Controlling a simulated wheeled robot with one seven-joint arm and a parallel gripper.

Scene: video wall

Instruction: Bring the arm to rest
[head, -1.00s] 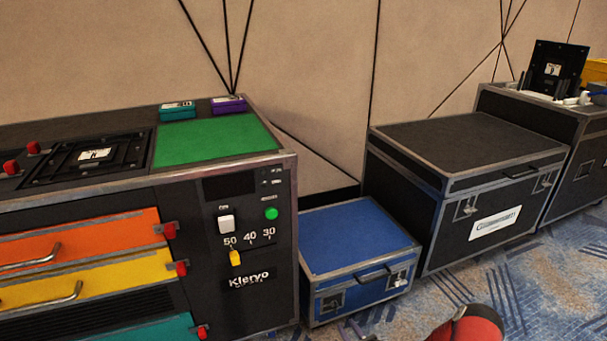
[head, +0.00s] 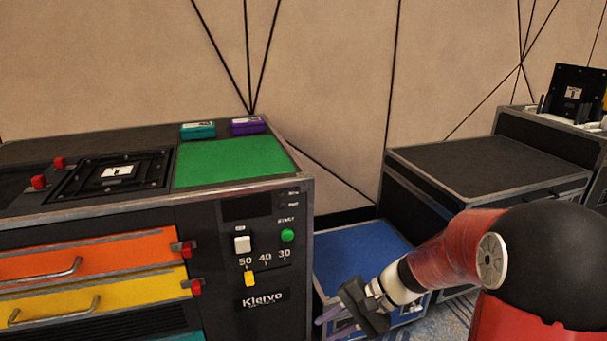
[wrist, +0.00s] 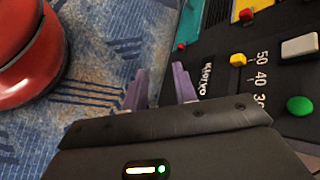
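My gripper (head: 328,323) is at the lower middle of the head view, in front of the blue case and right of the machine's front panel. In the wrist view its two purple fingers (wrist: 160,88) stand apart with a gap between them. Nothing is held, and carpet and the dark machine edge show past the fingers. My red arm comes in from the lower right of the head view and is bent toward the machine.
The black Kleryo machine (head: 262,215) has drawers, a green start button (head: 287,236) and a yellow slider (head: 250,279). A blue case (head: 350,250) and a black case (head: 470,163) stand to its right. Teal (head: 198,130) and purple (head: 248,125) boxes sit on top, by a green mat (head: 225,167).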

